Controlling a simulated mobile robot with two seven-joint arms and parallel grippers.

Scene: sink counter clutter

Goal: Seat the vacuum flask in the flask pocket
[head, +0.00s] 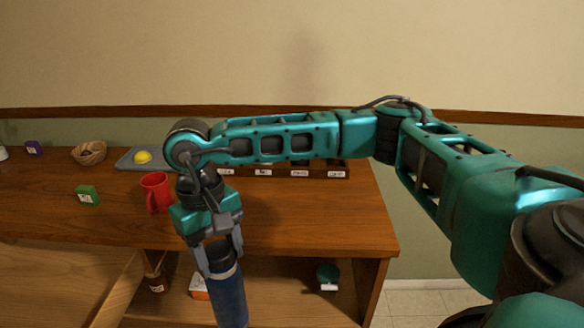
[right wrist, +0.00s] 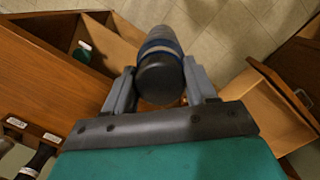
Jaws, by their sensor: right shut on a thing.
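The vacuum flask (head: 230,298) is blue with a dark top, and my right gripper (head: 222,262) is shut on it near the top. It hangs nearly upright, slightly tilted, in front of the counter, and its lower end is cut off in the head view. In the right wrist view the flask (right wrist: 160,62) shows its dark cap between the two fingers (right wrist: 160,88). A dark rack with white labels (head: 306,172) stands at the back of the counter, partly hidden behind my right arm. I cannot tell which compartment is the flask pocket. My left gripper is out of view.
A red mug (head: 156,190), a green box (head: 87,196), a wicker basket (head: 89,153) and a grey tray (head: 128,165) with a yellow item stand on the counter (head: 300,222). Below, an open shelf holds a green-topped item (head: 328,273). The counter's front right is clear.

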